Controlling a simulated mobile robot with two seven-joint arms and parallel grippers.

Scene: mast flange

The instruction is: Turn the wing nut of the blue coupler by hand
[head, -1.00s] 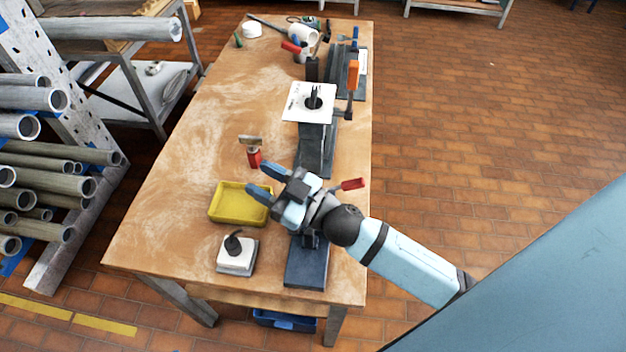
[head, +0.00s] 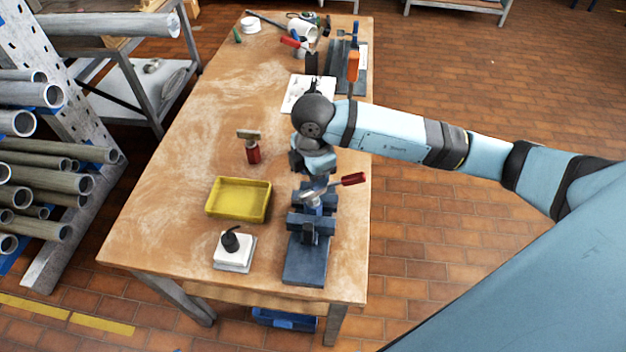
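My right arm comes in from the right, and its gripper (head: 313,165) points down over the right side of the workbench (head: 170,190). The wrist hides the fingertips, so I cannot tell whether they are open or what they touch. Just in front of it is a dark blue vise-like fixture (head: 305,262) with a red-handled lever (head: 345,181). I cannot make out a wing nut or clearly pick out the blue coupler; part of the fixture row is hidden behind the arm. My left gripper is not in view.
A yellow tray (head: 240,216), a white block with a black knob (head: 234,264) and a red-handled tool (head: 253,155) stand left of the gripper. A white plate (head: 294,92) is partly behind the arm. Tools lie at the far end. The bench's left side is clear.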

